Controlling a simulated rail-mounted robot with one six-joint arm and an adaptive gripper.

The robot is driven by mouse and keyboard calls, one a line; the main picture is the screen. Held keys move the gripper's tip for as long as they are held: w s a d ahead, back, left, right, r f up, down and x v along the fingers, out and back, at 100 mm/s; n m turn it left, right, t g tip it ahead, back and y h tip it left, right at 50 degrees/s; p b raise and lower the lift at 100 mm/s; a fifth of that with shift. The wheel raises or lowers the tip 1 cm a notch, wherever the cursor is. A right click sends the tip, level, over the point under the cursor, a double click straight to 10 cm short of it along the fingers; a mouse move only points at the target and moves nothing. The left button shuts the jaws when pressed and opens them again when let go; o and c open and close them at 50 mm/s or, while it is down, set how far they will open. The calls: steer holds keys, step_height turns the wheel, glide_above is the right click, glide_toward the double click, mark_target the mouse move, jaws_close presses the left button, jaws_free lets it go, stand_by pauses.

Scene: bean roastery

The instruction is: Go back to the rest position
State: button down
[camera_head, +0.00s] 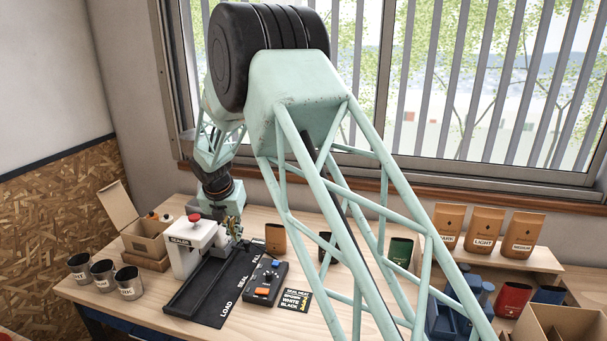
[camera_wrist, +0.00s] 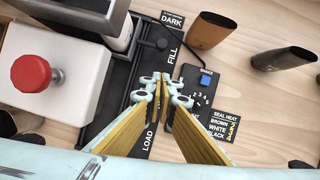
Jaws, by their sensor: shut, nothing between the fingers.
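My gripper (camera_wrist: 163,88) is shut and empty. In the wrist view its yellow-lined fingers meet above the dark tray, between the words FILL and LOAD. In the head view my gripper (camera_head: 234,228) hangs just right of the white sealer (camera_head: 197,250) with its red button. The sealer's red button (camera_wrist: 31,74) also shows at the left of the wrist view. My arm reaches across the middle of the head view and hides part of the bench. Whether the fingers touch anything below cannot be told.
A control box (camera_head: 266,281) and a seal heat card (camera_head: 295,299) lie right of the black tray (camera_head: 183,303). Several metal cups (camera_head: 103,275) stand at left. A brown bag (camera_head: 275,238) stands behind the control box. An open carton (camera_head: 140,230) is behind the cups. Labelled bags (camera_head: 484,231) stand on a shelf at right.

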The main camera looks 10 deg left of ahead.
steer(key=s+d+r+m+b, duration=0.1)
steer(key=s+d+r+m, duration=0.25)
steer(key=d+r, duration=0.45)
steer(key=s+d+r+m, duration=0.3)
steer(key=d+r+m, duration=0.3)
steer(key=d, duration=0.4)
steer(key=s+d+r+m+b, duration=0.1)
steer(key=s+d+r+m, duration=0.25)
steer(key=d+r, duration=0.5)
steer(key=s+d+r+m+b, duration=0.1)
steer(key=s+d+r+m, duration=0.25)
steer(key=s+d, duration=0.45)
steer(key=s+d+r+m+b, duration=0.1)
steer(key=s+d+r+m, duration=0.2)
steer(key=s+d+m, duration=0.35)
steer(key=s+d+f+m, duration=0.1)
steer(key=s+d+m, duration=0.3)
steer(key=s, duration=0.7)
steer(key=s+d+f+m+b, duration=0.1)
steer(key=s+d+m, duration=0.3)
steer(key=s, duration=0.7)
steer(key=s+d+f+m+b, duration=0.1)
steer(key=s+d+f+m, duration=0.2)
steer(key=s, duration=0.8)
steer(key=shift+s+d+m, duration=0.3)
steer(key=shift+d+m, duration=0.4)
steer(key=shift+m, duration=0.3)
steer(key=shift+f+b, duration=0.1)
steer(key=shift+b, duration=0.25)
